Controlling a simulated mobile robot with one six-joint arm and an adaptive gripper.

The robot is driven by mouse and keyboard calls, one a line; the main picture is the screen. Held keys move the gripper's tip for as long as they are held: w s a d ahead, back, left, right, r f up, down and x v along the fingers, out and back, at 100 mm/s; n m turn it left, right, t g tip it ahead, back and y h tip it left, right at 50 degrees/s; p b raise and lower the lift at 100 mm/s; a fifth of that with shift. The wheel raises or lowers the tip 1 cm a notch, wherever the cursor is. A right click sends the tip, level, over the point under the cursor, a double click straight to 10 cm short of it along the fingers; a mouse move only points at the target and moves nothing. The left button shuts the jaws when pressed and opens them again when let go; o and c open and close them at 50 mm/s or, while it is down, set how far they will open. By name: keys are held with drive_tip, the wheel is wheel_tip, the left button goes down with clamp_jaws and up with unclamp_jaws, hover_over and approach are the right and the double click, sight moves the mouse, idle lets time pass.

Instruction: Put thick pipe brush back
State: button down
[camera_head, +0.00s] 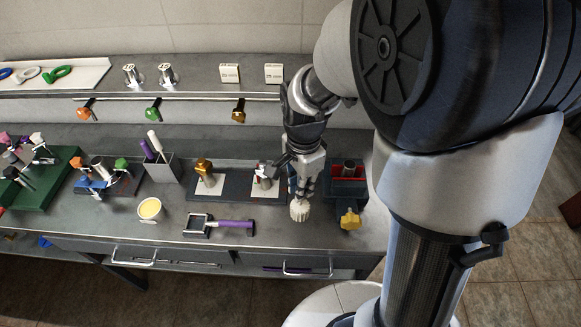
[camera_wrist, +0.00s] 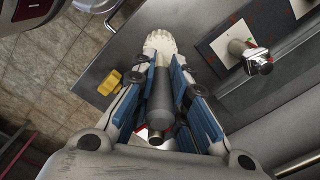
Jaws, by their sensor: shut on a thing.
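My gripper (camera_head: 303,180) points down above the right part of the steel counter and is shut on the thick pipe brush (camera_head: 299,211). The brush's white bristle head shows below my fingers, near the counter's front edge; whether it touches the counter I cannot tell. In the wrist view my gripper (camera_wrist: 165,90) has its blue-padded fingers on both sides of the brush's dark grey handle (camera_wrist: 160,98). The white bristle head points away from the wrist, towards the top of that picture. A red and dark holder (camera_head: 347,186) with a dark cylinder stands just right of my gripper.
A yellow piece (camera_head: 349,218) lies right of the brush. A shelf (camera_head: 200,88) runs behind.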

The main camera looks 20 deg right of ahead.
sight(300, 205)
drive_tip(key=shift+f+b, duration=0.95)
drive_tip(key=shift+f, duration=2.75)
drive_tip(key=c, duration=1.6)
unclamp_jaws()
wheel_tip(300, 205, up, 12)
drive_tip(key=p, duration=0.3)
drive_tip(key=shift+r+p, duration=0.2)
drive_tip(key=shift+p, duration=0.15)
drive_tip(key=s+r+n+t, duration=0.1)
drive_tip(key=s+r+n, duration=0.3)
drive_tip(key=s+n, duration=0.1)
drive_tip(key=s+r+n+t, duration=0.2)
drive_tip(key=s+r+n, duration=0.2)
drive_tip(key=s+n, duration=0.1)
drive_tip(key=s+r+n+t, duration=0.1)
drive_tip(key=s+r+n, duration=0.3)
drive_tip(key=s+n, duration=0.1)
drive_tip(key=shift+t, duration=0.3)
